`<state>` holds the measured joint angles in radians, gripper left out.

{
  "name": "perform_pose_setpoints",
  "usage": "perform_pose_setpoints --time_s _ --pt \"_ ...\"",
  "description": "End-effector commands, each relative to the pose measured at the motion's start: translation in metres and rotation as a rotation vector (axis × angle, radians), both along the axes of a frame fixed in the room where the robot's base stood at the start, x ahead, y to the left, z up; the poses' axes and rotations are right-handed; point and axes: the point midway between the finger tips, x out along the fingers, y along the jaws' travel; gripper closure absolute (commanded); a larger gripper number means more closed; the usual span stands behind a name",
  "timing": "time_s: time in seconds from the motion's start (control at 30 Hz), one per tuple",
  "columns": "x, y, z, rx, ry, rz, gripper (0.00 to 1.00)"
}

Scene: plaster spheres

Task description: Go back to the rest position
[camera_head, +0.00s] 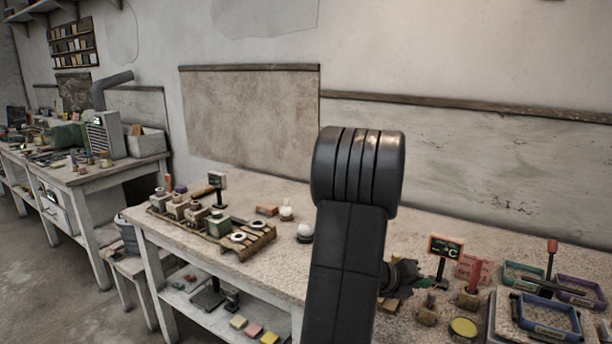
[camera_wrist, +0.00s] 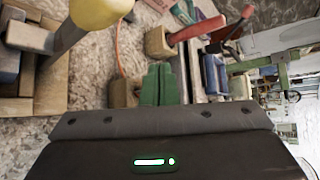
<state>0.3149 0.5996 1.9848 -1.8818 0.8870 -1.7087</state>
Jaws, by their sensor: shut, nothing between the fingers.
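My gripper (camera_wrist: 158,85) shows in the wrist view as two green fingers pressed together with nothing between them. In the head view my dark arm stands upright in the middle and hides most of what is behind it; a dark part of it shows low on its right side, over the bench. Two small white plaster spheres (camera_head: 286,211) are on the workbench (camera_head: 185,246) just left of my arm. The nearer one (camera_head: 305,230) sits on a dark base and is partly close to the arm's edge.
A wooden pallet with several small pots (camera_head: 220,224) is at the bench's left. At the right are a sign marked C (camera_head: 445,247), a yellow-topped item (camera_head: 463,328) and coloured trays (camera_head: 545,316). In the wrist view, a red-handled item (camera_wrist: 196,30) stands close beyond the fingers.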

Motion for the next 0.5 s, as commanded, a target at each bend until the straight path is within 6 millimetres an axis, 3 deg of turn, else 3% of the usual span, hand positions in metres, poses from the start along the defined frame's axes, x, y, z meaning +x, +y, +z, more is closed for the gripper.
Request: perform_pose_setpoints --time_s 0.5 --pt "-0.023 0.07 0.034 0.01 -0.007 0.003 1.0"
